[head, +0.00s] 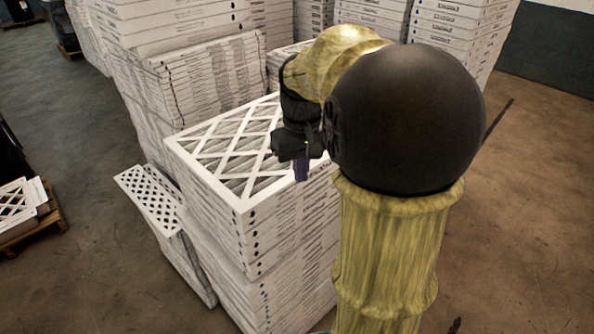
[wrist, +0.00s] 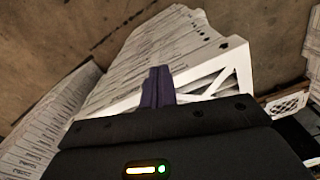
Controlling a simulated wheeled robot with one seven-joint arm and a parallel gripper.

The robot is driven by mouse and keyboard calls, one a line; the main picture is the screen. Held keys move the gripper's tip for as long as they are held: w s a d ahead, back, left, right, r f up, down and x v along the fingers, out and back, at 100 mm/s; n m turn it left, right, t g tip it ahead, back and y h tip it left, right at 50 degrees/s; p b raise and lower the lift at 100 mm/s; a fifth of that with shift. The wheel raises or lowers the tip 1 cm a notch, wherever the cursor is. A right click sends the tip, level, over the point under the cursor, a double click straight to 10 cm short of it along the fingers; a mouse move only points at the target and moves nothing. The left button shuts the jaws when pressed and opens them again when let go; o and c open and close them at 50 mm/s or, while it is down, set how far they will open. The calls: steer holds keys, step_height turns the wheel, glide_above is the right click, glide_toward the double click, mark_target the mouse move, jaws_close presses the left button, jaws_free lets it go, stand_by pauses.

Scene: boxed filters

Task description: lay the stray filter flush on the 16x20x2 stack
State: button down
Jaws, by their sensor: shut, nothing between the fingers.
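A tall stack of white boxed filters (head: 285,230) stands in the middle of the head view. The filter on top (head: 215,150) shows a white lattice face and lies flat, its edges looking roughly in line with the layers below. I cannot tell whether this is the stray filter; the size print is too small to read. My gripper (head: 301,170) is at the right front edge of the stack's top, purple fingers pointing down, shut and empty. In the wrist view the shut fingers (wrist: 159,75) are in front of a white lattice corner (wrist: 215,85); contact is unclear.
A lower stack with a perforated top (head: 152,197) stands close on the left. Taller filter stacks (head: 205,80) crowd behind. A pallet with filters (head: 30,215) is at the far left. Floor (head: 530,200) is open on the right. My arm hides part of the stack's right side.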

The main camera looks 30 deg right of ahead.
steer(key=r, duration=0.1)
steer(key=d+r, duration=0.1)
steer(key=shift+w+r, duration=0.1)
steer(key=shift+r, duration=0.25)
steer(key=w+f+p, duration=0.3)
steer(key=f, duration=0.7)
steer(key=shift+w, duration=0.4)
steer(key=shift+w, duration=0.1)
